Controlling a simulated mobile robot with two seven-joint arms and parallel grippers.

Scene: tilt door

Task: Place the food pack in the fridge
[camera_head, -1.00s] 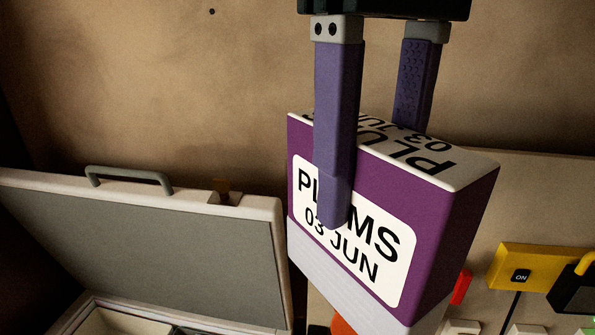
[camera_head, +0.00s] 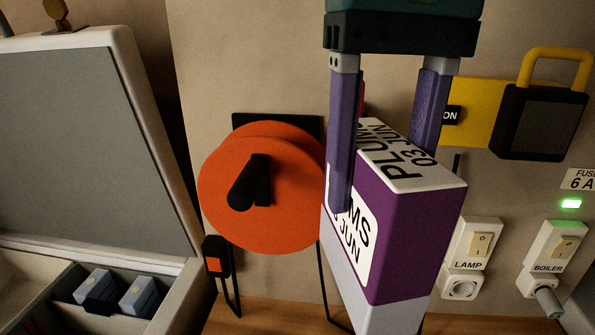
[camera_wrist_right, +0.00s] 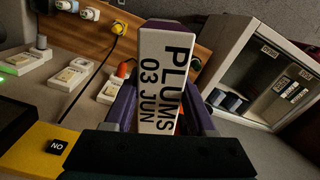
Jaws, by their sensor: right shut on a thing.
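The food pack (camera_head: 405,225) is a purple and white box printed "PLUMS 03 JUN". My right gripper (camera_head: 382,180) is shut on it, one purple finger on either side, and holds it hanging in front of the wall. In the right wrist view the pack's printed top (camera_wrist_right: 165,75) faces the camera between the fingers. The fridge (camera_head: 182,290) is a pale chest at the left with its grey-lined lid (camera_head: 85,130) standing open. It shows at the right of the wrist view (camera_wrist_right: 222,55), with labels inside. The pack is to the right of the fridge and outside it. My left gripper is not in view.
An orange wheel with a black handle (camera_head: 240,215) stands between fridge and pack. Two grey-blue packs (camera_head: 140,297) sit in a fridge compartment. A yellow switch box with padlock (camera_head: 543,120), a lamp switch (camera_head: 475,245) and a boiler switch (camera_head: 555,248) are at the right.

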